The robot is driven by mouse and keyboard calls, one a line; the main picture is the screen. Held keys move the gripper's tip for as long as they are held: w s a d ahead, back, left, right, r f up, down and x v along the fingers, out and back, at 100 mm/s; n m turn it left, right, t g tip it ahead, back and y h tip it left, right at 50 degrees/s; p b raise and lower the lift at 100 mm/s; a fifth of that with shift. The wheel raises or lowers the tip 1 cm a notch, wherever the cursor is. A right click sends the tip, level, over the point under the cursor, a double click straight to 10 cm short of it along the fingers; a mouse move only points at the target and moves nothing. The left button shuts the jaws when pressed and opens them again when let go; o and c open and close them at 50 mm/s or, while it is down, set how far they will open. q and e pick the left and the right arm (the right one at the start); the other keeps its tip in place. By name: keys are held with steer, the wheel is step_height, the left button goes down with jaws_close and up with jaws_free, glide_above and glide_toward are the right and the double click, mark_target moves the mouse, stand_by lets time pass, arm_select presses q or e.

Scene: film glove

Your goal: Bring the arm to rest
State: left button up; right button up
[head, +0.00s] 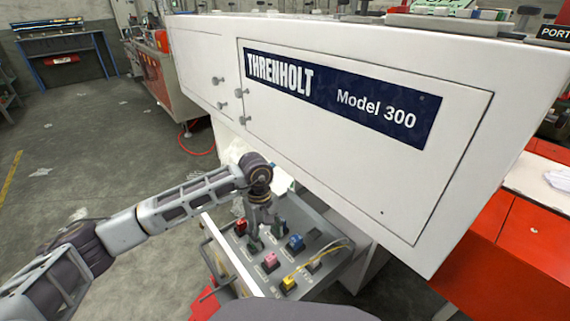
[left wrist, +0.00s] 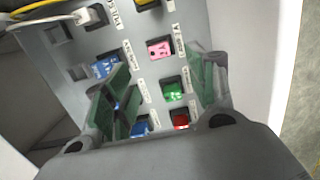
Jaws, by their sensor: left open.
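My left arm comes in from the left in the head view, and its left gripper (head: 257,232) points down over a grey control panel (head: 322,272) with coloured connectors. In the left wrist view the two green-padded fingers of the left gripper (left wrist: 160,92) are spread apart with nothing held between them. A green connector (left wrist: 173,92) and a red connector (left wrist: 180,121) show between and below the fingers. The left finger partly covers blue connectors (left wrist: 107,66). My right gripper is not in view.
A white machine labelled Threnholt Model 300 (head: 330,130) overhangs behind the panel. Yellow and white cables (head: 318,256) lie across the panel's right side. A pink connector (head: 270,260) and a yellow connector (head: 289,283) sit nearby. Open floor (head: 60,150) lies at left.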

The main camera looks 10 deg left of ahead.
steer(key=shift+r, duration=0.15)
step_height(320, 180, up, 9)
steer(key=p, duration=0.9)
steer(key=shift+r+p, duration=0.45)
steer(key=shift+p, duration=0.1)
